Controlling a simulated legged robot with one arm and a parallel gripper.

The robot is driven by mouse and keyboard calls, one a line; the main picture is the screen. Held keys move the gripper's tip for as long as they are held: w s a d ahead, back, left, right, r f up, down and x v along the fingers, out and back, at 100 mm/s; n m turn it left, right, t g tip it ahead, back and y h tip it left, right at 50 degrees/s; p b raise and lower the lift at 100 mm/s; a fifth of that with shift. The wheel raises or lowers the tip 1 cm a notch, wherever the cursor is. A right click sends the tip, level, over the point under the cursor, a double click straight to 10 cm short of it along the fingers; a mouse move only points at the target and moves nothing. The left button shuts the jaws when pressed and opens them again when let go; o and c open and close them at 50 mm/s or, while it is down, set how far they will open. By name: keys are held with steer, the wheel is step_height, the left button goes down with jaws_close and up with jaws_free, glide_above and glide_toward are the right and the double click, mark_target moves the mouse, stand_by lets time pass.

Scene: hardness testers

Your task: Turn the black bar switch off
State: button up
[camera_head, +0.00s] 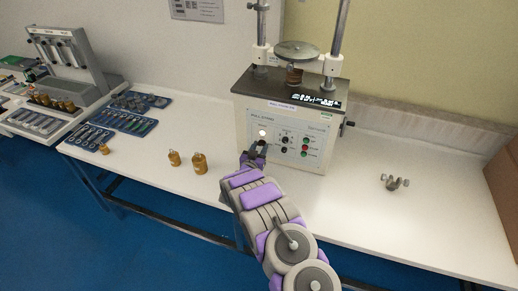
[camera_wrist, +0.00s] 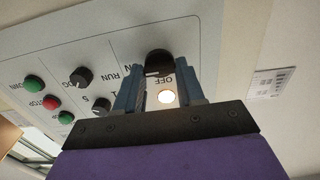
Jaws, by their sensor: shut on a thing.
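In the head view my gripper (camera_head: 256,153) is at the lower left of the panel and hides the switch.
The tester (camera_head: 287,119) stands on a white bench (camera_head: 330,200). Other black knobs (camera_wrist: 81,78) and green and red buttons (camera_wrist: 50,102) are beside the switch. Brass weights (camera_head: 199,163) stand left of my arm; a small metal part (camera_head: 394,183) lies right.

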steer(key=shift+a, duration=0.1)
steer(key=c, duration=0.4)
steer(key=shift+n+p, duration=0.3)
steer(key=n+p, duration=0.2)
steer(key=n, duration=0.1)
steer(key=shift+a+r+n, duration=0.1)
steer(key=shift+a+n, duration=0.05)
steer(key=shift+n, duration=0.25)
steer(key=n+p, duration=0.1)
steer(key=n, duration=0.2)
steer(key=shift+n, duration=0.3)
steer(key=n, duration=0.5)
steer(key=shift+a+f+p, duration=0.1)
steer(key=shift+f+p, duration=0.15)
steer(key=shift+p, duration=0.15)
steer(key=shift+f+n, duration=0.1)
steer(key=shift+n, duration=2.4)
